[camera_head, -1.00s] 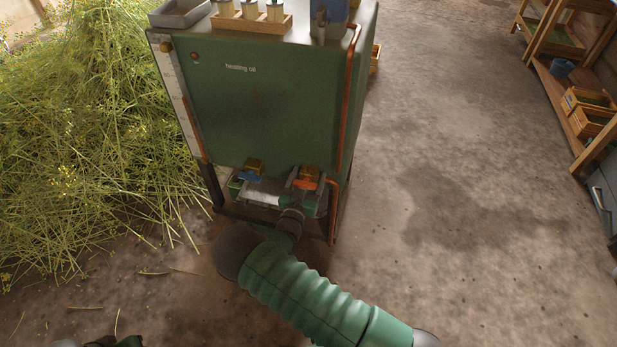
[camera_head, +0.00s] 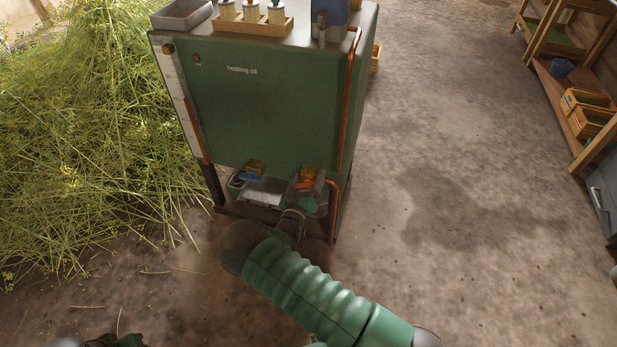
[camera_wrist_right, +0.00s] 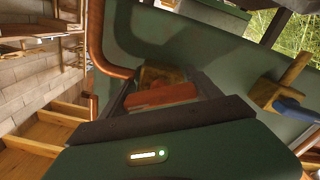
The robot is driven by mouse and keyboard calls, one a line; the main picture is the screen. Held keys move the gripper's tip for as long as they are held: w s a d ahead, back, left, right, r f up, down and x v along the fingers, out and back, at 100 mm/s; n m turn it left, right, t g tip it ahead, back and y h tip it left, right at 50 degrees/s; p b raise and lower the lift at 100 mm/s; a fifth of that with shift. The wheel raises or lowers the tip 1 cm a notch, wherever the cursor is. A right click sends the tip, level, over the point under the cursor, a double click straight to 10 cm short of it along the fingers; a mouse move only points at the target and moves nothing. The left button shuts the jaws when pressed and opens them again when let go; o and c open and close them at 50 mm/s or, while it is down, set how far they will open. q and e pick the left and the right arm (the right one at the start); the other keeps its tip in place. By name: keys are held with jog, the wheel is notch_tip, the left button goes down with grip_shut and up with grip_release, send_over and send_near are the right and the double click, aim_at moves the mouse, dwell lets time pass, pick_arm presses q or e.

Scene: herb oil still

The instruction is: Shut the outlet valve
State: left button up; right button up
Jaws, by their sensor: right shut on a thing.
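The green heating oil tank (camera_head: 260,110) stands in front of me. Low on its front are two brass valves: one with a blue handle (camera_head: 250,175) on the left, one with an orange handle (camera_head: 305,184) on the right. My right gripper (camera_head: 311,180) is at the right valve, its fingers shut on the orange handle, which shows between them in the wrist view (camera_wrist_right: 162,94). The blue handle also shows in the wrist view (camera_wrist_right: 297,109), right of the fingers and apart from them. My left gripper cannot be made out; only dark shapes show at the bottom left edge.
A copper pipe (camera_head: 345,105) runs down the tank's right side, close to my right gripper. A pale tray (camera_head: 265,197) sits under the valves. Cut herbs (camera_head: 80,150) heap at left. The floor at right is clear up to wooden shelves (camera_head: 565,95).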

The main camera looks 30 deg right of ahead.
jog(key=n, duration=0.6)
jog(key=shift+w+a+f+n+p, duration=0.1)
jog(key=shift+a+n+p, duration=0.05)
jog(key=shift+n+p, duration=0.15)
jog(key=n, duration=0.6)
jog(key=shift+a+f, duration=0.1)
jog(key=shift+f, duration=0.05)
jog(key=o, duration=1.4)
